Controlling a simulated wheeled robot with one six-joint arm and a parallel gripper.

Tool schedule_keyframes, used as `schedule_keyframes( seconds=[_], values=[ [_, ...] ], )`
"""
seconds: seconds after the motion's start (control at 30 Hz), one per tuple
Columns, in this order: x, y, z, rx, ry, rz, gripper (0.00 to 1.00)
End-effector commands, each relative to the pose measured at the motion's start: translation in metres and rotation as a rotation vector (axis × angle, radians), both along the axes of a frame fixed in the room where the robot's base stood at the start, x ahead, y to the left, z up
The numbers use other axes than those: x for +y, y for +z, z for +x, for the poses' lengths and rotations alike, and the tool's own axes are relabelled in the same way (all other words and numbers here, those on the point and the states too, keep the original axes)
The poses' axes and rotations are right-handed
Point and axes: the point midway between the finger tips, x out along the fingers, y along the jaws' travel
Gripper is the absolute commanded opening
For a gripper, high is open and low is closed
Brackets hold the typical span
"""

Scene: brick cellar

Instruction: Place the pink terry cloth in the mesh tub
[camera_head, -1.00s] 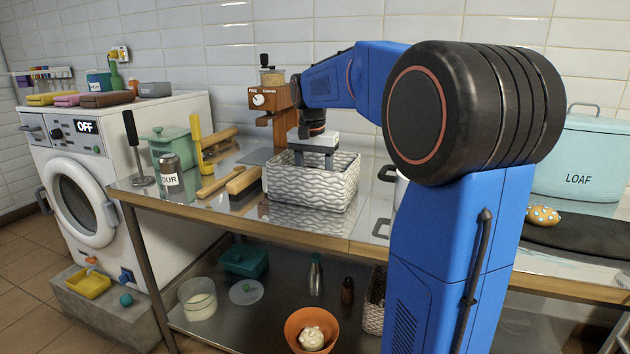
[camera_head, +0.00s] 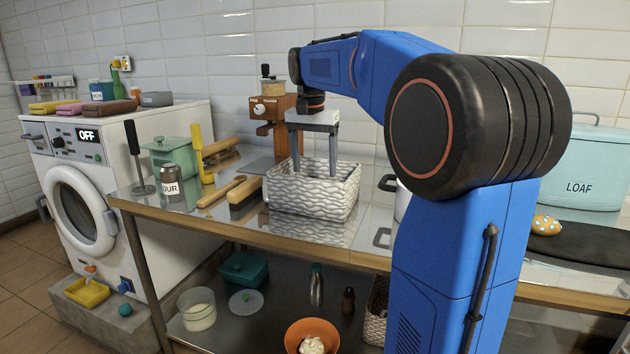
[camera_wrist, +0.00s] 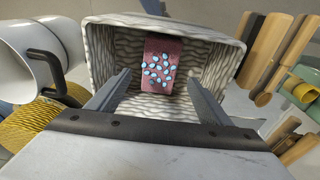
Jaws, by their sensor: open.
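The mesh tub looks to be the white and grey wavy-patterned basket (camera_head: 312,197) on the metal counter; its rim (camera_wrist: 100,28) fills the middle of the wrist view. A flat dark pink piece with light blue spots (camera_wrist: 160,66) lies inside on the tub floor, apparently the pink terry cloth. The head view hides it behind the tub wall. My gripper (camera_head: 316,172) is open and empty, pointing down with its fingertips around the tub's rim height. In the wrist view my fingers (camera_wrist: 159,78) stand apart on either side of the piece, not touching it.
Brushes (camera_head: 245,190), a flour jar (camera_head: 171,185) and a brown grinder (camera_head: 272,112) stand left of and behind the tub. A white pot (camera_head: 402,200) is close on its right. Folded pieces, one pink (camera_head: 68,108), lie on the washing machine (camera_head: 90,165).

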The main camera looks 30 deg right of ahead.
Motion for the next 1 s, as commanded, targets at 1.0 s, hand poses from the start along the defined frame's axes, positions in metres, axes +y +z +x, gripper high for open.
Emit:
schedule_keyframes(
  seconds=[1.0],
  values=[
    [0.004, 0.039, -0.003, 0.000, 0.000, 0.000, 0.73]
  ],
)
